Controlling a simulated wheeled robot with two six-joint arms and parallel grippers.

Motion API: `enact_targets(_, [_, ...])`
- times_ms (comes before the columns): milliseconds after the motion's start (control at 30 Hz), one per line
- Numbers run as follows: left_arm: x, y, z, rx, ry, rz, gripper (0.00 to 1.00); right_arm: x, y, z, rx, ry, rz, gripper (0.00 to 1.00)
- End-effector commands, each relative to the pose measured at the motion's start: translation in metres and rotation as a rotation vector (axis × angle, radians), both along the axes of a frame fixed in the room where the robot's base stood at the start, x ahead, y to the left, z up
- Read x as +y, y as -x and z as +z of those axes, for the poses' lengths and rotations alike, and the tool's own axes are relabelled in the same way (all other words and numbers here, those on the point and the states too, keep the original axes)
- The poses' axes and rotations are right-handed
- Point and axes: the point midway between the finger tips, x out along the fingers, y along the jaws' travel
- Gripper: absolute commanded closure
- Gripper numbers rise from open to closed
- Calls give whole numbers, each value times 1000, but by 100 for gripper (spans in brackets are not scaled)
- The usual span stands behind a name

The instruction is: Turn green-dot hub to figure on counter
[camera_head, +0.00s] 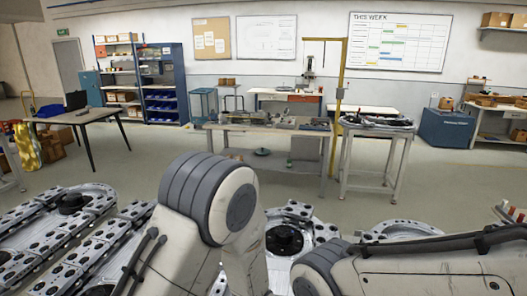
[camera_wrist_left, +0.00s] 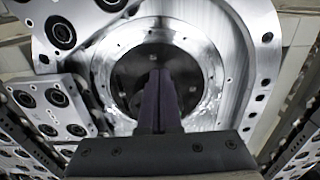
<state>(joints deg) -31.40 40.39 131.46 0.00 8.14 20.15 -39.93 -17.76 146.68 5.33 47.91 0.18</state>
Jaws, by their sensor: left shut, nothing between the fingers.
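In the left wrist view, a round dark hub (camera_wrist_left: 128,72) sits inside a bright metal ring on a machined plate (camera_wrist_left: 240,45). My left gripper (camera_wrist_left: 160,76) is shut and empty, with its fingertips in front of the hub's face; I cannot tell whether they touch it. The fingers hide part of the hub. In the head view, dark hubs show in the metal track at the left (camera_head: 72,202) and at the centre (camera_head: 284,240). No green dot and no counter figure can be made out. My right gripper is not in view.
Metal track pieces (camera_head: 35,222) with many holes fill the foreground around my arms. Beyond are open floor, a workbench (camera_head: 265,131), a metal stand (camera_head: 375,131) with a part on it, and a dark table (camera_head: 85,117) at the left. Shelves and a whiteboard (camera_head: 400,42) line the back wall.

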Motion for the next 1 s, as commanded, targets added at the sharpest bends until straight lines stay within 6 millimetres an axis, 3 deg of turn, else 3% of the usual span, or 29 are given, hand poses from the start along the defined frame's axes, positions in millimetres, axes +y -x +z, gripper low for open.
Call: enact_targets(1000, [-6,-8,0,-5,3,0,100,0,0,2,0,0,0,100])
